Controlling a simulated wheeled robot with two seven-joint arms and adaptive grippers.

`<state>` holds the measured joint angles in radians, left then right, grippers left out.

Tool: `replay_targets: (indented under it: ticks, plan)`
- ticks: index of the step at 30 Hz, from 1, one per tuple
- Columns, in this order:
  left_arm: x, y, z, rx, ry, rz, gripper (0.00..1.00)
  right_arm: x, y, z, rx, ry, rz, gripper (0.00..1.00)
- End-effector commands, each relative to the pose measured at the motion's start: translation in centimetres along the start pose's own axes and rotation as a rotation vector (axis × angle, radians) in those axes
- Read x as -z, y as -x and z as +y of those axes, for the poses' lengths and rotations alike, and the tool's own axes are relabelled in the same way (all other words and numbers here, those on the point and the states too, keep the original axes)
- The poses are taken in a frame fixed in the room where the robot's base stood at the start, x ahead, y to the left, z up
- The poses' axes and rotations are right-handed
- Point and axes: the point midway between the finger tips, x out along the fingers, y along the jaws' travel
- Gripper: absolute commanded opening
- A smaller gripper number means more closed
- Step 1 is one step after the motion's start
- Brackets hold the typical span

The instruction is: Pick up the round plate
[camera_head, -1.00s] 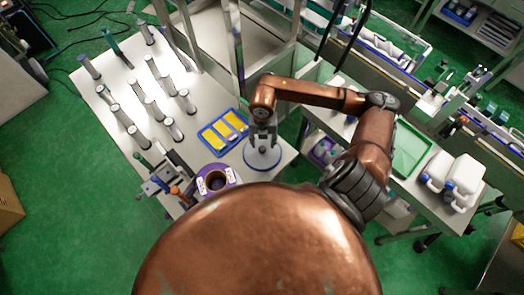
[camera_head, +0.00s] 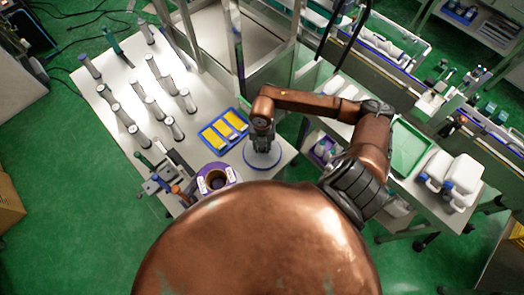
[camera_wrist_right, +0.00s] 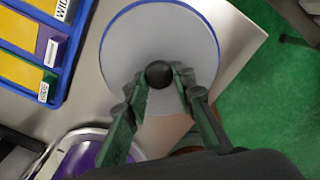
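The round plate (camera_head: 262,158) is a grey disc with a blue rim and lies flat on the white table near its right edge. It also shows in the right wrist view (camera_wrist_right: 150,35), with a dark round knob (camera_wrist_right: 158,75) at its middle. My right gripper (camera_head: 262,136) points down over the plate. In the wrist view its two dark green fingers (camera_wrist_right: 160,80) stand on either side of the knob, with their tips very close to it. I cannot tell whether they touch it. My left gripper is not in view.
A blue tray (camera_head: 203,135) with yellow cards is left of the plate. A purple ring-shaped item (camera_head: 232,172) stands close by in front. Several grey cylinders stand at the table's left. A green tray (camera_head: 425,150) and white jugs (camera_head: 465,172) are on the right bench.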

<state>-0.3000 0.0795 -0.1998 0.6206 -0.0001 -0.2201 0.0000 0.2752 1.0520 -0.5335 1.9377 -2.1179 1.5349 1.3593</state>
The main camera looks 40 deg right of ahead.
Motion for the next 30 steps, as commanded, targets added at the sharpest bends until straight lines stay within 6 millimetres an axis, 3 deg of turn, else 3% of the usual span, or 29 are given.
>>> replay_targets:
  ticks: [9,22,30]
  plan:
    - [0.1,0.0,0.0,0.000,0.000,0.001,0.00,0.0,0.0,0.0,0.000,0.000,0.000,0.00]
    - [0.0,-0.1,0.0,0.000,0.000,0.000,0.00,-0.1,0.4,0.0,0.000,0.001,-0.002,0.00]
    - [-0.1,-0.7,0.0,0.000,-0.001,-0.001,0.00,0.3,3.6,0.0,-0.001,0.004,-0.003,0.00]
